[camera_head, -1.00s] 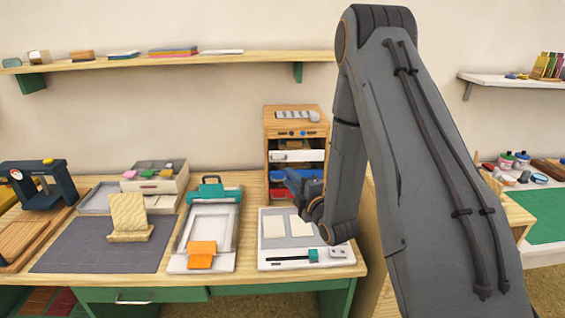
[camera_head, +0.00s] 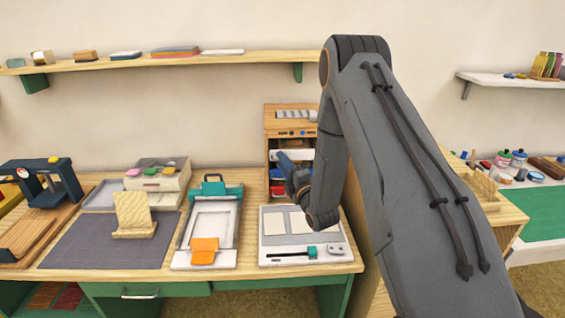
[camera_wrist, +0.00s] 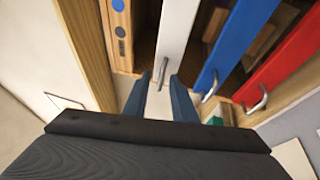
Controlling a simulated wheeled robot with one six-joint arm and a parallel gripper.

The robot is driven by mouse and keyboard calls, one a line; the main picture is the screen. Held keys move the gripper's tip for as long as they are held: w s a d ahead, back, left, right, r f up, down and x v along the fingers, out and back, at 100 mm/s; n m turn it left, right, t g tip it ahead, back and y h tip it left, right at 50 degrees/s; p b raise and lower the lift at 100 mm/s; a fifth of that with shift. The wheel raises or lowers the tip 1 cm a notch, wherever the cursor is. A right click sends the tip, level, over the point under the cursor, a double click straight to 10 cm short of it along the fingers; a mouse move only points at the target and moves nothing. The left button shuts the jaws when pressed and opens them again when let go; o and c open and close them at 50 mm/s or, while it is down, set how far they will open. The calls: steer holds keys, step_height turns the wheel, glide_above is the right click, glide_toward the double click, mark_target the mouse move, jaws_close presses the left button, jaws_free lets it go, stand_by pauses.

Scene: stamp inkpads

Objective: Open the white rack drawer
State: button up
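The wooden rack (camera_head: 291,118) stands at the back right of the desk. Its white drawer (camera_head: 276,155) is partly hidden by my arm and looks shut. In the wrist view the white drawer front (camera_wrist: 175,35) carries a small metal handle (camera_wrist: 163,69). My gripper (camera_wrist: 158,88) is open, its two blue fingers apart and pointing at the rack. In the head view my gripper (camera_head: 287,168) is in front of the rack.
A blue drawer (camera_wrist: 237,40) with its own handle (camera_wrist: 211,86) and a red drawer (camera_wrist: 288,62) sit beside the white one in the wrist view. A white board with a slider (camera_head: 300,245) lies in front of the rack. A paper tray (camera_head: 208,225) is left of it.

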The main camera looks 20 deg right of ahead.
jaws_close()
stand_by(1.4)
